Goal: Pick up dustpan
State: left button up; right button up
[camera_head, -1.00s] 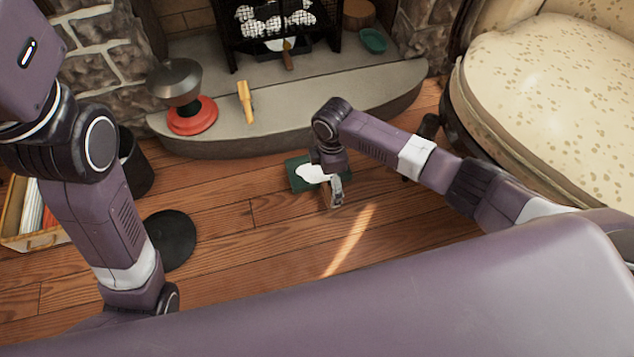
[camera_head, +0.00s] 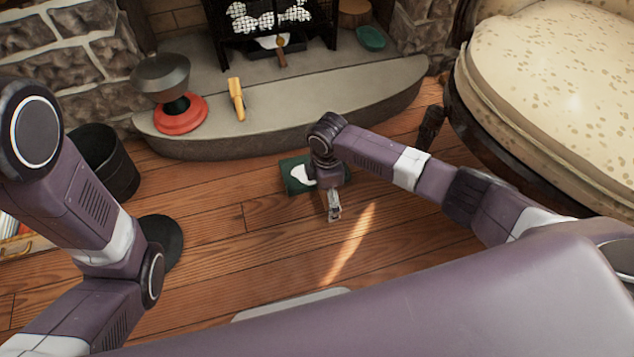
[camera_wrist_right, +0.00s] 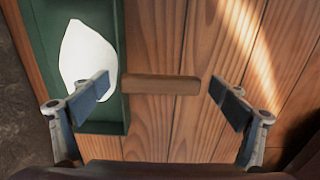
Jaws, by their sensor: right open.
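The dustpan (camera_head: 293,187) lies on the wooden floor in front of the hearth. It is a green pan with a white patch in it, partly hidden by my right arm in the head view. In the right wrist view the green pan (camera_wrist_right: 112,112) is at left, and its wooden handle (camera_wrist_right: 160,84) points right, into the gap between my fingers. My right gripper (camera_wrist_right: 160,98) is open and empty, with one finger over the pan and the other past the handle's end. It also shows in the head view (camera_head: 333,208). My left gripper is out of view.
A curved stone hearth (camera_head: 290,110) holds a yellow brush-like object (camera_head: 237,98) and a red-based item (camera_head: 181,114). A patterned armchair (camera_head: 560,90) stands at right. A black bin (camera_head: 107,165) is at left. The floor in front of the dustpan is clear.

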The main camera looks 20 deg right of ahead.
jog(key=shift+f, duration=0.1)
jog(key=c, duration=1.9)
